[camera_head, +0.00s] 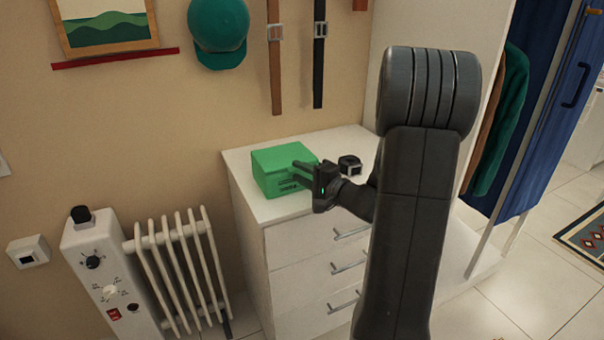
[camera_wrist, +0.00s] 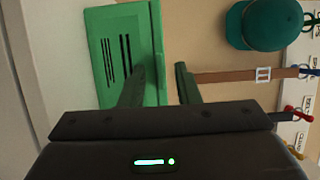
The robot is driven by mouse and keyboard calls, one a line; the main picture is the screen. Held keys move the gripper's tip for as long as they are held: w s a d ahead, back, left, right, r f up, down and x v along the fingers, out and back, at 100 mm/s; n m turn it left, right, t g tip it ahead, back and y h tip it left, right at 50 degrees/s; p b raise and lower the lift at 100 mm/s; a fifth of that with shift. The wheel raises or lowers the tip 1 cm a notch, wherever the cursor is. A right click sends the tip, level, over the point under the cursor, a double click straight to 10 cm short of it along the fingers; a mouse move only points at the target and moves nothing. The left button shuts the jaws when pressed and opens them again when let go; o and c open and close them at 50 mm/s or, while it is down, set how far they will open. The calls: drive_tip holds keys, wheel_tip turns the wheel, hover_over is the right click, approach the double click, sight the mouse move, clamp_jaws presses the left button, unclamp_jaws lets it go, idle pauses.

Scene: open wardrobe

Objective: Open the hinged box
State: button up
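The green hinged box (camera_head: 281,163) stands on top of the white dresser, and its lid looks closed. In the wrist view the box (camera_wrist: 108,48) shows its green face with dark slots. My gripper (camera_head: 304,176) is at the right front side of the box. I cannot tell whether a finger touches the box.
The white dresser (camera_head: 291,249) has several drawers with handles. A small black object (camera_head: 350,164) sits right of the box. A white radiator (camera_head: 180,258) stands to the left. A green cap (camera_head: 218,32) and belts (camera_head: 319,55) hang on the wall behind. A blue curtain (camera_head: 545,110) is at the right.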

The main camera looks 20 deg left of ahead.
clamp_jaws()
